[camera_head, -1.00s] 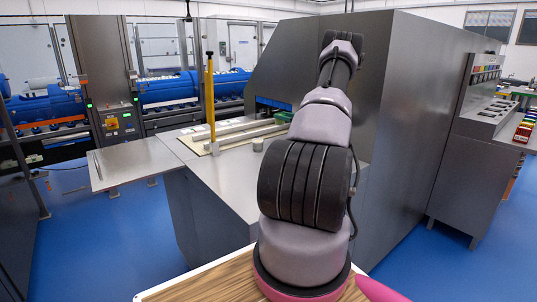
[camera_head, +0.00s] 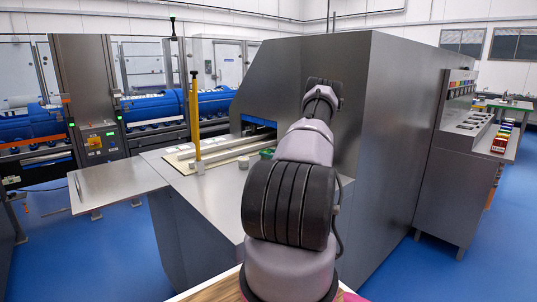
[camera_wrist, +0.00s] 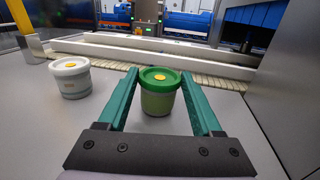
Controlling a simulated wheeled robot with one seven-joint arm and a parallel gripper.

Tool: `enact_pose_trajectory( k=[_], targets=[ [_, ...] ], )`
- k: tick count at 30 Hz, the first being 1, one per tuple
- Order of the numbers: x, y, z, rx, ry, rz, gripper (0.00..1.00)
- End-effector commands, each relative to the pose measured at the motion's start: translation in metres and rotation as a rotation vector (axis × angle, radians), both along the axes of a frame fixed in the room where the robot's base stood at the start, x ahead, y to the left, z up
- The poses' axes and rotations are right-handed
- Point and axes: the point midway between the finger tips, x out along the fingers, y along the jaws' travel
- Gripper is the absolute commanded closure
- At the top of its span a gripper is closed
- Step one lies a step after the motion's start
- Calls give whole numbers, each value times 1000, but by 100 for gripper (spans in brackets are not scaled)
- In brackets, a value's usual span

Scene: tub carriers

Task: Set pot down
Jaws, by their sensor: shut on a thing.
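A green pot (camera_wrist: 159,102) with a dark green lid and a yellow spot on top is between the two teal fingers of my gripper (camera_wrist: 159,78), which is shut on it. The pot is upright, low over the steel worktop (camera_wrist: 60,125); I cannot tell whether its base touches. In the head view only a bit of its green lid (camera_head: 267,153) shows beside my arm. A white pot (camera_wrist: 71,78) with a pale lid and a yellow spot stands on the worktop to the left, apart from my gripper. It also shows in the head view (camera_head: 244,163).
A cream slatted belt (camera_wrist: 110,62) with white rails (camera_wrist: 150,48) runs behind the pots. A yellow post (camera_head: 196,115) stands at the left. A large steel housing (camera_head: 390,150) rises at the right. The worktop left of the white pot is free.

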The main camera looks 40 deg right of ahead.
Motion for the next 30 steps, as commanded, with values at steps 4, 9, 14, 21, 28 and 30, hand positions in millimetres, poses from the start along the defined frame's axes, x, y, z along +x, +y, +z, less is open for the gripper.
enact_pose_trajectory(
  k=[4, 9, 14, 21, 28, 30],
  targets=[
    [0, 0, -3, 0, 0, 0, 14],
    [0, 0, -3, 1, 0, 0, 4],
    [0, 0, -3, 1, 0, 0, 4],
    [-21, -8, 1, 2, 2, -4, 4],
    [-70, -21, 1, 2, 2, -3, 4],
    [-83, -25, 1, 1, 0, -4, 4]
  ],
)
